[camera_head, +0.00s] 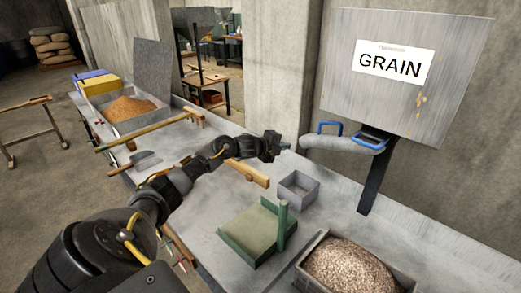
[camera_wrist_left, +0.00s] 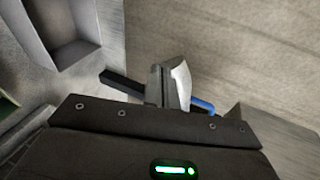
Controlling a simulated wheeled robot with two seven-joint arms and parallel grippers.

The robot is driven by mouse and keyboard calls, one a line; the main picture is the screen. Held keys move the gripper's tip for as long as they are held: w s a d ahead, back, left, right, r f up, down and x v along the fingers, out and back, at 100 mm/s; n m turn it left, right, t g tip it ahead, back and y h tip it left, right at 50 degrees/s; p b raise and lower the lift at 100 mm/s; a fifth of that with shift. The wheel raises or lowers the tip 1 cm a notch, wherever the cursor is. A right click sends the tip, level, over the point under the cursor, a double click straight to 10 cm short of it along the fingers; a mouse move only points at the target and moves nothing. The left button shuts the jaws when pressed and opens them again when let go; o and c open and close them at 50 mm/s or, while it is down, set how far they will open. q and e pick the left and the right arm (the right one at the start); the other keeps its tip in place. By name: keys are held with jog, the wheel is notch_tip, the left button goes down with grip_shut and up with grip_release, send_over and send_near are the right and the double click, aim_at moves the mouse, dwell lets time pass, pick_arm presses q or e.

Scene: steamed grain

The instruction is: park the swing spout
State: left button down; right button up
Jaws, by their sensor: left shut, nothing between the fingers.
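The swing spout (camera_head: 338,144) is a grey tube with blue bands and a blue loop handle (camera_head: 330,126). It hangs under the hopper marked GRAIN (camera_head: 400,70) and points left over the bench. My left gripper (camera_head: 286,147) is shut and empty, just left of the spout's free end; whether they touch I cannot tell. In the left wrist view, a bit of blue (camera_wrist_left: 203,105) shows beside the shut fingers (camera_wrist_left: 165,88), and much of the spout is hidden there. My right gripper is out of view.
Below the spout stand a small grey open box (camera_head: 298,189), a green tray with a post (camera_head: 250,235) and a bin of grain (camera_head: 355,268). A dark post (camera_head: 374,185) stands under the hopper. Wooden tools (camera_head: 150,132) and a brown-filled tray (camera_head: 125,108) lie farther left.

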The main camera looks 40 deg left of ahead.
pick_arm(q)
jog(key=b+v, duration=0.3)
jog(key=v, duration=0.7)
jog(key=shift+s+a, duration=0.25)
jog(key=shift+a, duration=0.05)
jog(key=shift+s+a, duration=0.1)
